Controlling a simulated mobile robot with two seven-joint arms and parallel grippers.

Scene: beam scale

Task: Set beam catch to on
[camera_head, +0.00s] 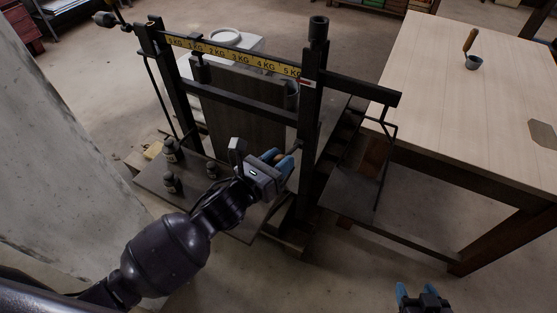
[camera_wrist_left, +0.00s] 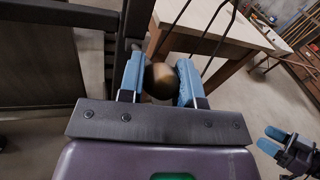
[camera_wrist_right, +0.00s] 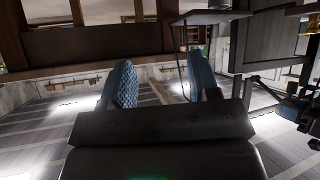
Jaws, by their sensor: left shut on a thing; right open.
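The beam scale has a dark frame with a yellow marked beam (camera_head: 235,55) between two uprights. My left gripper (camera_head: 280,160) is at the lower part of the right upright (camera_head: 312,110). In the left wrist view, its blue fingers are shut on a round brownish knob (camera_wrist_left: 160,80), which looks like the beam catch's handle. The fingers mostly hide the knob in the head view. I cannot tell whether the catch is on or off. My right gripper (camera_head: 423,295) is open and empty at the bottom right, away from the scale. It also shows in the left wrist view (camera_wrist_left: 283,143).
Several small dark weights (camera_head: 172,183) stand on the scale's base plate beside my left arm. A hanging pan (camera_head: 352,192) is right of the upright. A wooden table (camera_head: 450,115) with a small scoop (camera_head: 472,60) stands at the right. A concrete pillar (camera_head: 60,150) is at the left.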

